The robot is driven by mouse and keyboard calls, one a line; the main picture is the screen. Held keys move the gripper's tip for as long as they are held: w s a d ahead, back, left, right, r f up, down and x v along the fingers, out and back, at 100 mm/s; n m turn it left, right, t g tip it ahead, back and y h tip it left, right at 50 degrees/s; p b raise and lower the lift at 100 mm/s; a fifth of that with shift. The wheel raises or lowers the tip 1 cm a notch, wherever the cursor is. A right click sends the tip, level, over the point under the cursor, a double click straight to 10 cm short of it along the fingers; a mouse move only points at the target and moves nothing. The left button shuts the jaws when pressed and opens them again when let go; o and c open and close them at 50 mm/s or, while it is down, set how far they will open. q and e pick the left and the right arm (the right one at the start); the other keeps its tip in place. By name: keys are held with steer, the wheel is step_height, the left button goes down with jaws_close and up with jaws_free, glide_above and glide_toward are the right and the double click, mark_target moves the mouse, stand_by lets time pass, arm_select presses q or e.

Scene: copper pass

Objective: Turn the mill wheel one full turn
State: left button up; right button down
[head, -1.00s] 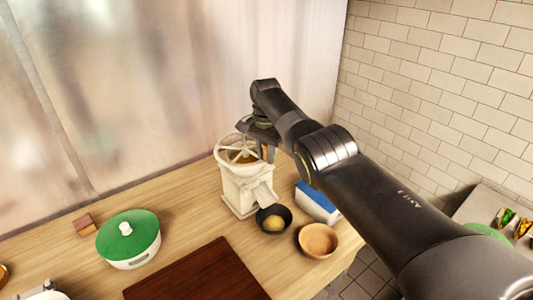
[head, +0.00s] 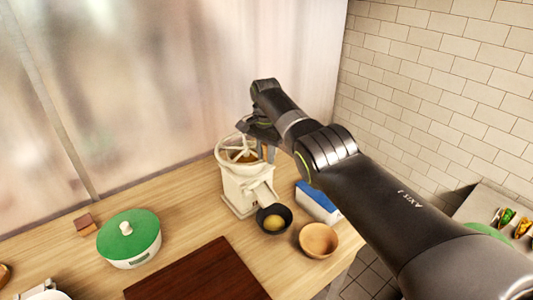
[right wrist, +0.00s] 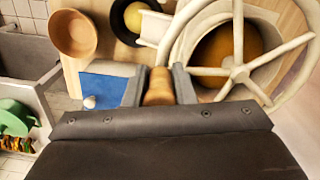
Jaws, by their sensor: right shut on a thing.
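The cream mill (head: 238,190) stands on the wooden counter, with a spoked mill wheel (head: 238,149) lying flat on top. In the right wrist view the wheel (right wrist: 240,74) shows its hub and spokes over a brown-filled hopper. My right gripper (head: 263,147) is at the wheel's right side. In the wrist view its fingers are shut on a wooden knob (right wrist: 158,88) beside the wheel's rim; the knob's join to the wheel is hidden. A dark bowl (head: 274,219) with a yellow heap sits below the mill's spout. My left gripper is not in view.
A wooden bowl (head: 318,240) and a blue-and-white box (head: 318,202) stand right of the mill. A green-lidded white pot (head: 128,240) and a small brown block (head: 85,224) are to the left. A dark red board (head: 200,275) lies in front. Walls stand behind and right.

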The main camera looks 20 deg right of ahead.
steer(key=shift+a, duration=0.15)
steer(key=c, duration=1.5)
jaws_free()
steer(key=o, duration=0.3)
steer(key=shift+a+r, duration=0.1)
steer(key=shift+a, duration=0.05)
steer(key=shift+r, duration=0.3)
step_height(320, 180, up, 8)
steer(key=b, duration=0.3)
steer(key=shift+r, duration=0.15)
step_height(320, 180, up, 8)
steer(key=p, duration=0.7)
steer(key=shift+r, duration=0.25)
steer(key=shift+s+f, duration=0.1)
